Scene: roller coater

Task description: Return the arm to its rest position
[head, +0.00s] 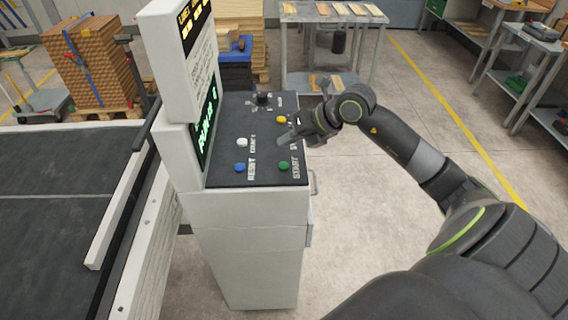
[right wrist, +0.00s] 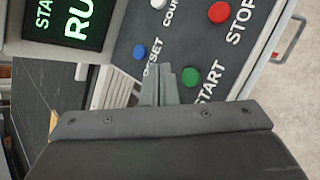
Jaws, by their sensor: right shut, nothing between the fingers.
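My right arm reaches in from the right in the head view. Its gripper (head: 284,139) is over the right part of the control panel (head: 215,150), above the green start button (head: 283,166). In the right wrist view the fingers (right wrist: 162,80) are together and empty, showing between the blue reset button (right wrist: 139,52) and the green button (right wrist: 191,76). The red stop button (right wrist: 219,12) shows there too; in the head view the gripper hides it. I cannot tell the exact height above the panel. My left gripper is not in view.
The console's screen (head: 207,122) with green text rises left of the panel. A dark conveyor bed (head: 60,180) lies at the left. A metal handle (head: 313,182) sticks out at the console's right side. A table (head: 350,18) stands behind.

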